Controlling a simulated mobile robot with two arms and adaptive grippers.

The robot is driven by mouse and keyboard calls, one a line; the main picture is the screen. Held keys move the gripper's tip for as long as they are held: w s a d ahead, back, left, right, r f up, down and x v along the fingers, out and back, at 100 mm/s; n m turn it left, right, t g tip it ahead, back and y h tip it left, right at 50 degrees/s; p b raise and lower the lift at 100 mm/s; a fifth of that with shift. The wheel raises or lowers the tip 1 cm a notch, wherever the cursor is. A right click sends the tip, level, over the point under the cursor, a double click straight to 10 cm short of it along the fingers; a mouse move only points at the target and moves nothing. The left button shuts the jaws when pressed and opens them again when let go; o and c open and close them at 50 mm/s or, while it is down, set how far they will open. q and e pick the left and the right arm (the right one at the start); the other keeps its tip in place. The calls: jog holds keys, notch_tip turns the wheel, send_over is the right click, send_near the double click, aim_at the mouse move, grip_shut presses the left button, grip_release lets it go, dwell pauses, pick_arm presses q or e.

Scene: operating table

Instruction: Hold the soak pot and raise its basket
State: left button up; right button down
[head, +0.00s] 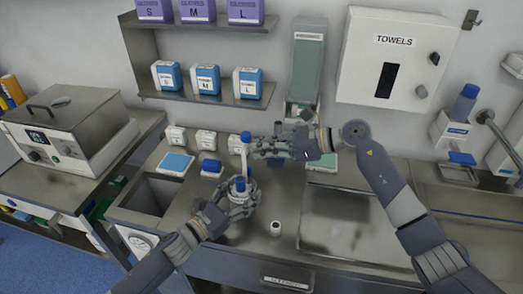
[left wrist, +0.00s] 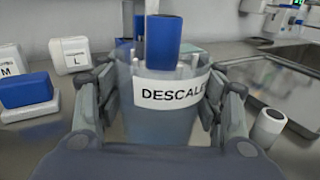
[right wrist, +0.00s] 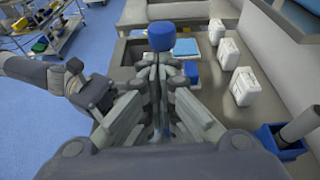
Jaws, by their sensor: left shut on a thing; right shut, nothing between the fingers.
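The soak pot (head: 240,189) stands on the steel counter. In the left wrist view it is translucent, with a white label reading "DESCALE" (left wrist: 168,94). A blue object (left wrist: 163,42) stands up out of it. My left gripper (head: 239,204) is shut around the pot's sides. A pale upright stem with a blue knob (head: 246,137), seemingly the basket's handle, rises above the pot. My right gripper (head: 257,148) is shut and empty beside the stem, just below the knob. The knob (right wrist: 161,36) shows beyond its fingertips in the right wrist view. The basket itself is hidden.
A small white cylinder with a dark top (head: 276,228) stands right of the pot. White containers (head: 205,139) and a blue block (head: 211,168) are behind and left. A sink (head: 150,195) lies left, a steel tray (head: 345,220) right. A dispenser (head: 305,70) hangs behind.

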jog(key=v, duration=1)
pick_arm(q)
jog(key=o, duration=1.4)
